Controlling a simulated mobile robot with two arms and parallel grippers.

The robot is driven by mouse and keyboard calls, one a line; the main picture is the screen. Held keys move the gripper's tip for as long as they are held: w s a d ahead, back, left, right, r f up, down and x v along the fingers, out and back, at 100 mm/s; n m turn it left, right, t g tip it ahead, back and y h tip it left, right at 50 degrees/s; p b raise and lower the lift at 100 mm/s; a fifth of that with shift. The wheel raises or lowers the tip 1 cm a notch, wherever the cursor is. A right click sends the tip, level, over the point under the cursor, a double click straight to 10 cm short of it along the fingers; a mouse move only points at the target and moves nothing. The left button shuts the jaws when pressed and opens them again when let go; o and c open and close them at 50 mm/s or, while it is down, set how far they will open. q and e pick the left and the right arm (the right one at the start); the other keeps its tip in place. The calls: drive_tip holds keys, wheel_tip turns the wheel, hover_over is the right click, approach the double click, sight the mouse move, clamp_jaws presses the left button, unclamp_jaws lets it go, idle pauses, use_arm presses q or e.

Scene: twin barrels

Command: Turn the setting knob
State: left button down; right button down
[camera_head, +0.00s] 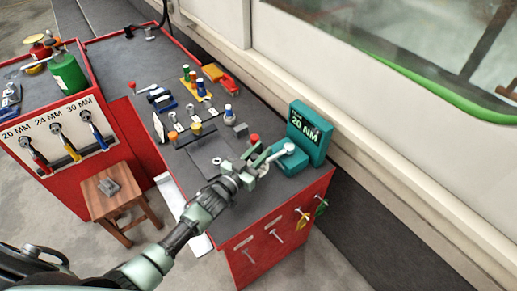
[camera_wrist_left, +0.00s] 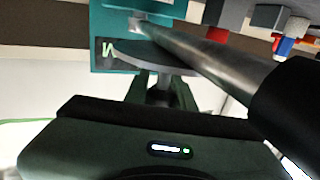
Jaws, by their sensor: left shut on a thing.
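A teal device (camera_head: 308,133) with a display reading 20 NM stands near the right end of the grey bench top. A metal tool (camera_head: 279,154) with a pale round end lies across its lower block. My left gripper (camera_head: 262,161) is at the near end of this tool, just left of the device. In the left wrist view its fingers (camera_wrist_left: 166,92) are shut on a grey metal part (camera_wrist_left: 150,57). A metal shaft (camera_wrist_left: 205,55) with a black end crosses close above them. Which part is the setting knob I cannot tell. My right gripper is not in view.
Small bottles (camera_head: 229,112), a red-topped piece (camera_head: 254,139) and several tools stand on the bench behind the gripper. A wall ledge (camera_head: 350,135) runs behind the device. A wooden stool (camera_head: 120,197) stands at the left. Tools hang on the red cabinet front (camera_head: 275,235).

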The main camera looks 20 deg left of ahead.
use_arm(q)
drive_tip(key=shift+d+r+m+g+h, duration=0.15)
drive_tip(key=shift+m+g+h, duration=0.55)
drive_tip(key=shift+h, duration=0.4)
drive_tip(key=c, duration=1.2)
unclamp_jaws()
drive_tip(key=shift+s, duration=0.1)
drive_tip(key=b+v, duration=0.1)
drive_tip(key=v, duration=0.6)
drive_tip(key=shift+s, duration=0.35)
drive_tip(key=shift+f, duration=0.25)
